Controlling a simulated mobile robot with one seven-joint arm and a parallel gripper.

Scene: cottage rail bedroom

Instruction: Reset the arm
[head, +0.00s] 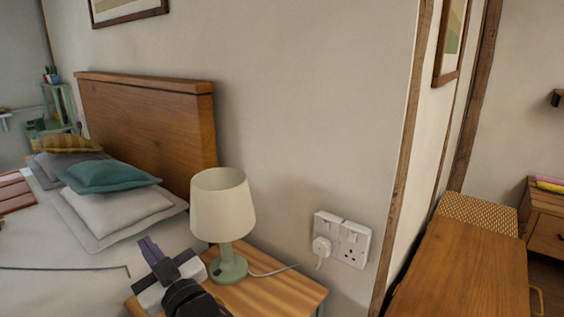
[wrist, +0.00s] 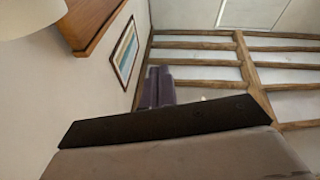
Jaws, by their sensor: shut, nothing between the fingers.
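My gripper (head: 150,250) shows at the bottom of the head view, with its purple fingers pointing up and to the left. The fingers are shut with nothing between them. It is in front of the bedside table and left of the lamp's green base. In the wrist view my gripper (wrist: 158,88) points up toward the beamed ceiling, its fingers together.
A lamp (head: 223,207) with a cream shade stands on the wooden bedside table (head: 285,293), close right of my gripper. A bed with pillows (head: 115,208) is at left. A wall socket (head: 342,239) holds a plug. A wooden cabinet (head: 455,265) is at right.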

